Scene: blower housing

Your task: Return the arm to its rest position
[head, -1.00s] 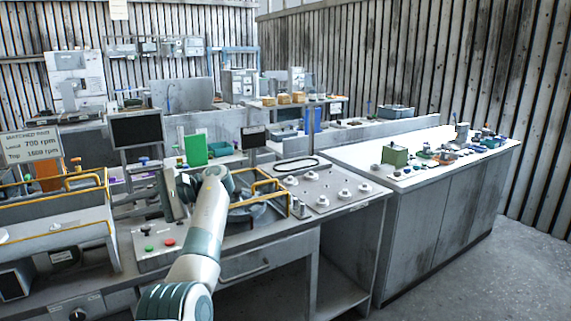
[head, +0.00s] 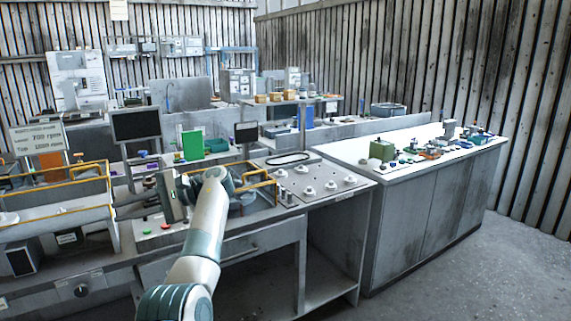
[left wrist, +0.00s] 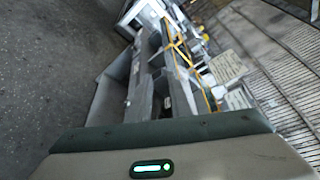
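My left arm (head: 205,235) reaches in from the bottom of the head view, over the front of the workbench. Its gripper (head: 172,198) is at the far end, left of the yellow-railed bay and above the panel with the green and red buttons. The fingers are too small and edge-on to tell whether they are open or shut. The left wrist view shows part of my own wrist housing with a green light, and no fingertips. My right arm and gripper are not in view.
The workbench (head: 225,270) has yellow rails (head: 262,180), a plate with white knobs (head: 315,183) and a black monitor (head: 136,124). A white-topped side table (head: 350,150) with small parts stands right. The floor (head: 460,265) at right is clear.

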